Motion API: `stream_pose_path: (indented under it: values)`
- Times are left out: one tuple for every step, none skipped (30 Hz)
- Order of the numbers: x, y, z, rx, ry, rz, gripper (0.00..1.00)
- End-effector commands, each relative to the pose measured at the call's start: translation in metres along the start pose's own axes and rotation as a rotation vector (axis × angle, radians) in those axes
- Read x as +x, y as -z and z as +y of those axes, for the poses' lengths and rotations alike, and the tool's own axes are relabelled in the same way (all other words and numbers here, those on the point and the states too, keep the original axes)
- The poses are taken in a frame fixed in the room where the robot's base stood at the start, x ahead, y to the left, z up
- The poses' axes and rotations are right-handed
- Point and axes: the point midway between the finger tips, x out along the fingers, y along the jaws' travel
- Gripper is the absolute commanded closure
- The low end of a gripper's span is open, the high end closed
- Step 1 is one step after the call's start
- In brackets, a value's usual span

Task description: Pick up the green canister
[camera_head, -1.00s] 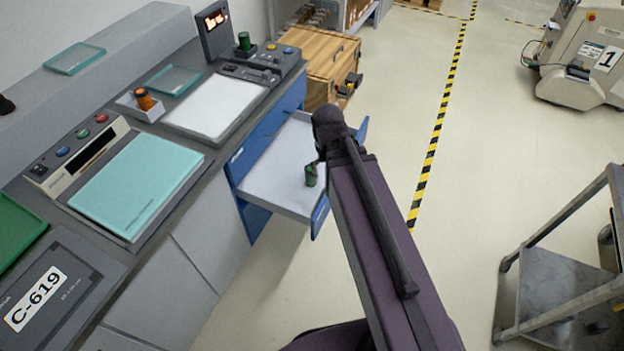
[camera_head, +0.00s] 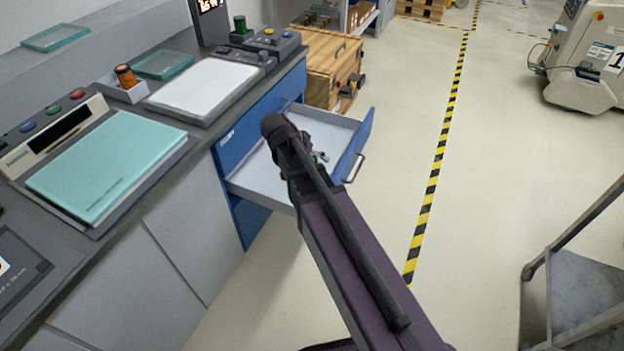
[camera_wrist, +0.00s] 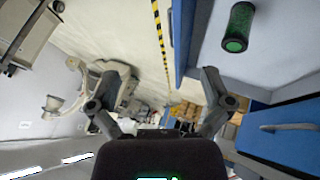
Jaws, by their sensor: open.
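A dark green canister (camera_wrist: 238,27) with a brighter green end lies in the pale tray of an open drawer (camera_wrist: 262,75), at the upper right of the wrist view. My gripper (camera_wrist: 164,80) is open and empty, its two fingers spread apart. The canister is outside the fingers, up and to the right. Only a small greenish patch shows beside my arm, so the canister there is mostly hidden.
Another green canister (camera_head: 240,24) stands on the counter's back device. An orange-capped bottle (camera_head: 125,76) sits in a small white holder. The drawer's blue front (camera_head: 352,150) stands out over the floor. A metal cart (camera_head: 580,290) is at right; the floor between is clear.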

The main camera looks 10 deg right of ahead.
Motion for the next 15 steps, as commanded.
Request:
stream_pose_path:
  values:
    - [0.013, -0.003, -0.015, 0.024, -0.013, 0.024, 0.00]
    - [0.016, -0.003, -0.021, 0.041, -0.020, 0.039, 0.00]
    - [0.019, -0.002, -0.027, 0.065, -0.030, 0.059, 0.00]
    - [0.022, -0.002, -0.032, 0.083, -0.038, 0.075, 0.00]
    - [0.024, -0.002, -0.037, 0.100, -0.044, 0.090, 0.00]
    - [0.027, -0.001, -0.044, 0.123, -0.053, 0.111, 0.00]
    - [0.030, -0.001, -0.049, 0.141, -0.058, 0.127, 0.00]
    - [0.032, -0.001, -0.054, 0.159, -0.063, 0.144, 0.00]
    - [0.035, -0.001, -0.061, 0.183, -0.070, 0.166, 0.00]
    - [0.037, -0.001, -0.066, 0.200, -0.074, 0.182, 0.00]
    - [0.039, -0.001, -0.071, 0.218, -0.079, 0.199, 0.00]
    - [0.041, -0.001, -0.078, 0.241, -0.083, 0.222, 0.00]
    - [0.043, -0.001, -0.083, 0.259, -0.086, 0.239, 0.00]
    - [0.045, -0.001, -0.088, 0.276, -0.088, 0.256, 0.00]
    - [0.047, -0.001, -0.095, 0.300, -0.091, 0.279, 0.00]
